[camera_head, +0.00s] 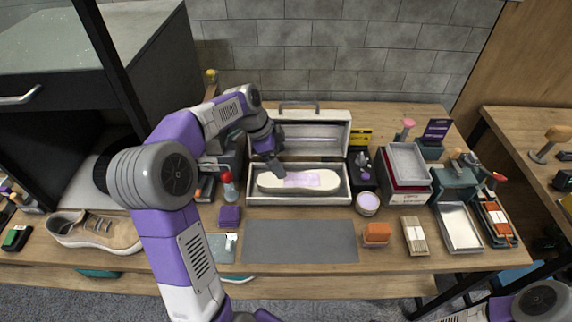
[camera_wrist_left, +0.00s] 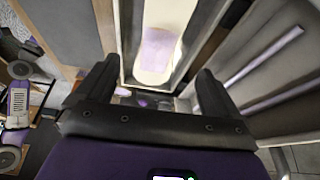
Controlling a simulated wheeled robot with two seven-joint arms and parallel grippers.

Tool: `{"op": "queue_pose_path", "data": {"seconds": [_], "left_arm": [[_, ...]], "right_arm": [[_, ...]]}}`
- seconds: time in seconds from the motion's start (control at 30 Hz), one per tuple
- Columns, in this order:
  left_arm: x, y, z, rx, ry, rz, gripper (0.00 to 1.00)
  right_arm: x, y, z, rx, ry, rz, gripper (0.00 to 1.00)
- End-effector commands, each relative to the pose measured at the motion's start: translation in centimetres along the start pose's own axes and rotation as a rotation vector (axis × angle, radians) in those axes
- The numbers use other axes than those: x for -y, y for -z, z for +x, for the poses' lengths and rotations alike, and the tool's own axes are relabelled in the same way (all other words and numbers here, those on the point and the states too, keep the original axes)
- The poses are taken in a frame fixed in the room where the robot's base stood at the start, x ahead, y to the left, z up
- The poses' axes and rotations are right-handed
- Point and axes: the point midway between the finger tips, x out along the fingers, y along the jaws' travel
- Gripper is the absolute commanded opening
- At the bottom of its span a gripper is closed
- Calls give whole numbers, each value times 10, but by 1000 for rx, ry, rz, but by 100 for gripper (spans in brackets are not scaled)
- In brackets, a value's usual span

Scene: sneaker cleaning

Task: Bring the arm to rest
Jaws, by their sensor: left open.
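My left arm reaches in from the left, and its gripper (camera_head: 275,166) hangs over the left part of an open white box (camera_head: 341,198). In the left wrist view the two fingers of the gripper (camera_wrist_left: 155,78) stand wide apart with nothing between them. A pale sole-shaped piece (camera_head: 268,181) with a purple patch lies in the box; it also shows in the left wrist view (camera_wrist_left: 154,70), beyond the fingertips. I cannot tell if the fingers touch the box. My right arm shows only in part at the bottom right corner, and its gripper is out of view.
A beige sneaker (camera_head: 95,232) lies at the left. A grey mat (camera_head: 300,241) lies bare in front of the box. A red-tipped bottle (camera_head: 228,188), a small cup (camera_head: 367,204), an orange sponge (camera_head: 377,233) and a metal tray (camera_head: 459,228) stand around it. A brick wall rises behind.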

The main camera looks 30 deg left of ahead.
Motion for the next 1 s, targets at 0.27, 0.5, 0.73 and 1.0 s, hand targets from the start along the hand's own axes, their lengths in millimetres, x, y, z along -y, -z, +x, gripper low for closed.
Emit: {"op": "queue_pose_path", "data": {"seconds": [0.27,0.5,0.73,1.0], "left_arm": [[0,0,-19,0,-2,0,95],[0,0,-19,0,-2,0,95],[0,0,-19,0,-2,0,95],[0,15,-56,0,-1,0,95]], "right_arm": [[2,0,-5,0,0,0,43],[2,0,-5,0,0,0,43],[2,0,-5,0,0,0,43],[16,-2,-42,0,0,0,43]]}}
